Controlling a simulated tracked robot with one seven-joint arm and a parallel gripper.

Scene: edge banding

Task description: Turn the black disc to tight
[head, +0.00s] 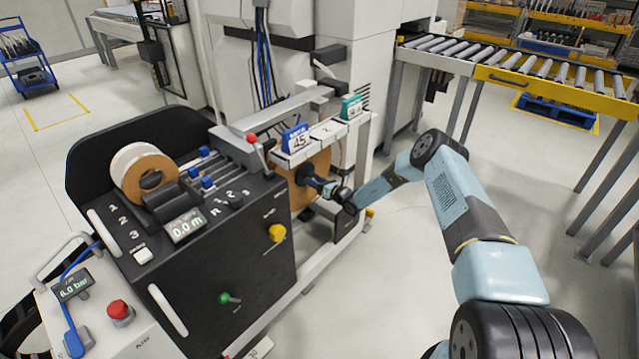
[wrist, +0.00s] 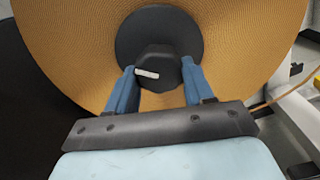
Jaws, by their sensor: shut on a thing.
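The black disc (wrist: 190,37) sits at the centre of a large tan roll (wrist: 238,62) in the wrist view. A black hub with a white mark (wrist: 148,72) stands out from its middle. My gripper (wrist: 158,78) has its two blue fingers on either side of this hub and is shut on it. The white mark lies nearly level, tilted slightly. In the head view the roll (head: 318,170) hangs on the side of the machine, and my gripper (head: 318,184) reaches it from the right. Any tight or loose marking cannot be made out.
The black control panel (head: 225,265) with a yellow knob (head: 277,232) and a green knob (head: 228,298) stands left of my gripper. Blue and green label cards (head: 295,138) sit above the roll. A roller conveyor (head: 520,75) is behind right. The floor right of the machine is clear.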

